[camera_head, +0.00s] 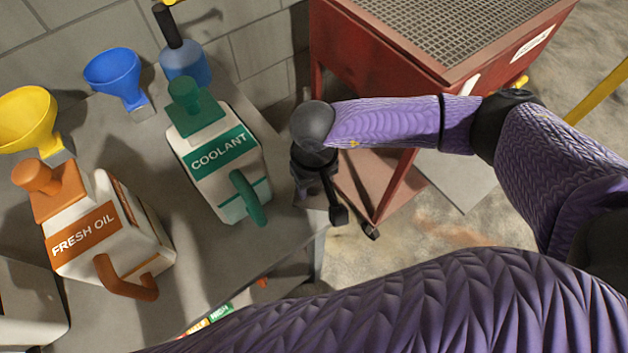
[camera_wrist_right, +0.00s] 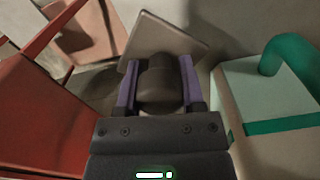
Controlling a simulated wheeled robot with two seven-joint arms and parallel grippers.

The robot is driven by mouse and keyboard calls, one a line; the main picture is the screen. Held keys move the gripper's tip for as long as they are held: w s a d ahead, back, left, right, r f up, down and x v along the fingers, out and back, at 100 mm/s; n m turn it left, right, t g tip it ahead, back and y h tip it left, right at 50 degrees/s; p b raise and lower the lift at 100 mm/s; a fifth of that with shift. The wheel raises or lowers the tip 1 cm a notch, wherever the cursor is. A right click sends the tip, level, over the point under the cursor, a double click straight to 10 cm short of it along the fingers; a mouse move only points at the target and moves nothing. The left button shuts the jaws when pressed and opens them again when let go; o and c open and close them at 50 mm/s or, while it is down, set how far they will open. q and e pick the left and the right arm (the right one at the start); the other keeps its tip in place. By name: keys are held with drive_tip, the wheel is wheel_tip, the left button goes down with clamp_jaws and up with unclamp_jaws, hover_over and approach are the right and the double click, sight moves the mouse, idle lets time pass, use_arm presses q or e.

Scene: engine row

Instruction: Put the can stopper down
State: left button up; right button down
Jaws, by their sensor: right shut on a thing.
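My right gripper (camera_wrist_right: 159,62) is shut on the can stopper (camera_wrist_right: 157,88), a dark grey rounded piece between its two purple fingers. A flat grey-brown square plate (camera_wrist_right: 178,38) shows just beyond the stopper. I cannot tell whether the stopper touches it. In the head view my right gripper (camera_head: 313,188) points down at the right end of the grey table, right of the white coolant can (camera_head: 222,172). The stopper is mostly hidden there. The coolant can has a green cap and handle. My left gripper is not in view.
A white fresh oil can (camera_head: 105,225) with orange parts stands left on the table (camera_head: 215,270). A yellow funnel (camera_head: 28,118), a blue funnel (camera_head: 115,78) and a blue bottle (camera_head: 185,62) stand behind. A red cart (camera_head: 390,65) with a mesh top is close on the right.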

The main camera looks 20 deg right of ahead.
drive_tip(key=c, duration=0.6)
unclamp_jaws()
drive_tip(key=shift+f, duration=0.1)
drive_tip(key=o, duration=0.4)
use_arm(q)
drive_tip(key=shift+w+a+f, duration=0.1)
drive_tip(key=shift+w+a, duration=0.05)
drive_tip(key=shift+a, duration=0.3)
use_arm(e)
wheel_tip(320, 180, up, 12)
drive_tip(key=shift+r+p, duration=0.1)
drive_tip(key=shift+p, duration=0.85)
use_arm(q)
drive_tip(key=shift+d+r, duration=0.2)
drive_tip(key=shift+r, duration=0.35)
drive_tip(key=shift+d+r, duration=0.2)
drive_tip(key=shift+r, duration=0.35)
use_arm(e)
drive_tip(key=shift+r, duration=0.1)
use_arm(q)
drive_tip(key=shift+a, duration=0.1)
